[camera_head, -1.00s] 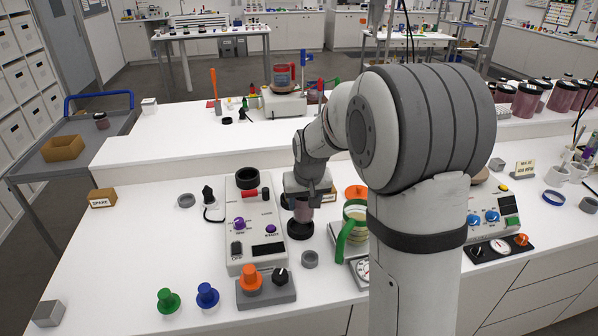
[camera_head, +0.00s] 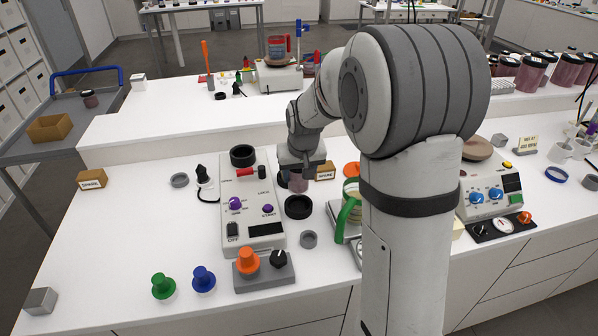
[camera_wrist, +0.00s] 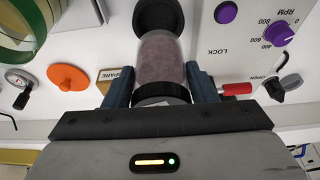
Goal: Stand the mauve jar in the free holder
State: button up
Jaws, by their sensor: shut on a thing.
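My gripper (camera_head: 299,163) is shut on the mauve jar (camera_head: 298,183), seen side-on between the two fingers in the wrist view (camera_wrist: 160,58). The jar's dark lid (camera_wrist: 161,93) is at the palm end. The jar hangs roughly upright, close to a black round holder (camera_head: 298,207) on the bench, whose dark opening looks empty. In the wrist view a black round holder (camera_wrist: 157,14) shows beyond the jar's far end. Whether the jar's base touches its rim cannot be told. A second black round holder (camera_head: 243,155) sits at the back of the grey control box.
The grey control box (camera_head: 232,188) with purple knobs stands left of the gripper. A green-handled jug (camera_head: 347,222) stands close to the right. A SPARE sign (camera_head: 325,171) is behind. A small grey ring (camera_head: 309,239) lies in front. The bench's left side has free room.

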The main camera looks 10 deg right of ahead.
aim_at(299, 194)
jog(key=shift+f+b, duration=1.55)
jog(key=shift+f, duration=0.75)
jog(key=shift+f+b, duration=1.6)
jog(key=shift+b, duration=0.05)
jog(key=o, duration=1.4)
jog(key=shift+r, duration=0.15)
jog(key=v, duration=0.7)
jog(key=shift+s+r, duration=0.2)
jog(key=shift+r, duration=0.1)
